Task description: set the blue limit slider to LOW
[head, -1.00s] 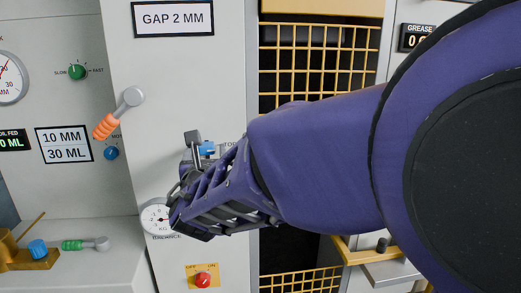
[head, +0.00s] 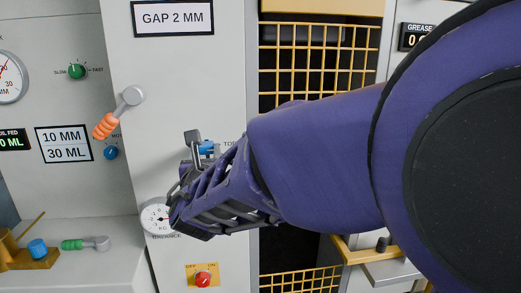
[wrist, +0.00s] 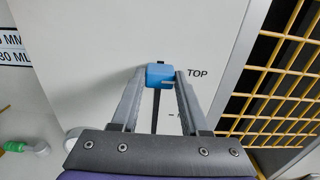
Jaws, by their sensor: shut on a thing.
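The blue limit slider (wrist: 160,75) sits at the upper end of a dark vertical slot (wrist: 156,112), beside the printed word TOP, in the wrist view. My gripper (wrist: 162,77) is shut on the slider, with one finger at each side of it. In the head view the blue slider (head: 207,147) shows just past the fingers of my gripper (head: 198,142). The lower slot and its lower markings are mostly hidden by my gripper, and I cannot read a LOW label.
A round balance dial (head: 154,217) and a red OFF/ON knob (head: 203,279) are lower on the same white panel. An orange-handled lever (head: 107,125) is to the left. A yellow mesh guard (head: 318,65) stands to the right.

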